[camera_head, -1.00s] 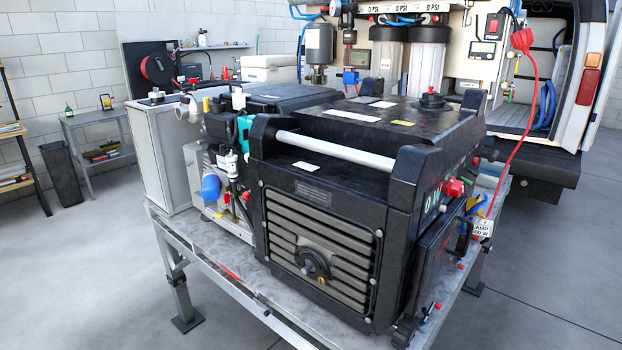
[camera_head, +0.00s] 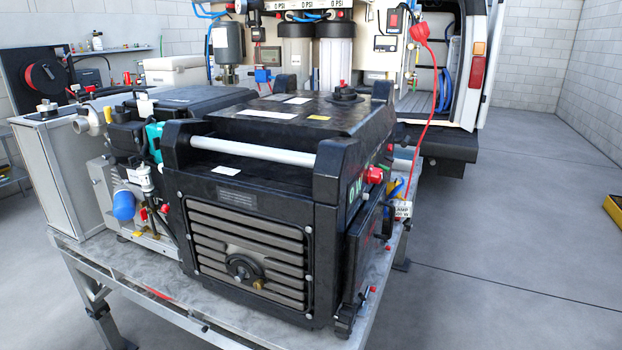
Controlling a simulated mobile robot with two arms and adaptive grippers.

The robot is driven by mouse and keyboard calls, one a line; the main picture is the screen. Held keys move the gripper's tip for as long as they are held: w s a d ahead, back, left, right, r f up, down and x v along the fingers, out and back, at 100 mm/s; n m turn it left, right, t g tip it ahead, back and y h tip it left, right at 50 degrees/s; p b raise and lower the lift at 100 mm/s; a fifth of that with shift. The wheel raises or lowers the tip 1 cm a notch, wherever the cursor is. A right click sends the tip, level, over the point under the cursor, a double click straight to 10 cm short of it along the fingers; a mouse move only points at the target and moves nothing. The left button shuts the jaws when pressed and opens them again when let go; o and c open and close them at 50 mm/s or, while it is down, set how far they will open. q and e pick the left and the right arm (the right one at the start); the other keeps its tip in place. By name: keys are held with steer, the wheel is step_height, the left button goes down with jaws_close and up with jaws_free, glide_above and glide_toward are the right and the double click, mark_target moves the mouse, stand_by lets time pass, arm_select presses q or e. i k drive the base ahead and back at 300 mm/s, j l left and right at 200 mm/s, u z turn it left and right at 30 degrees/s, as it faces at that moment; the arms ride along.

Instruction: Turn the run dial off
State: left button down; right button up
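The black generator (camera_head: 245,205) stands on a metal table, its slatted front facing me. A round dark knob (camera_head: 243,268) with a small brass-coloured part sits low on the slatted front; I cannot tell whether it is the run dial or read its position. A red knob (camera_head: 374,175) sticks out at the upper part of the generator's right side, by green lettering. That side is seen at a steep angle, so its controls are partly hidden. Neither of my grippers is in view.
A red cable (camera_head: 424,110) hangs down to a white tag (camera_head: 403,210). An open van (camera_head: 475,75) stands behind. The grey floor (camera_head: 510,220) at right is clear, with a yellow object (camera_head: 614,212) at the edge.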

mark_target(374, 174)
steer(key=u, duration=0.6)
steer(key=i+l+u, duration=0.1)
steer(key=l+u, duration=0.65)
steer(key=u, duration=0.15)
steer(key=l+u, duration=0.9)
steer(key=j, duration=0.1)
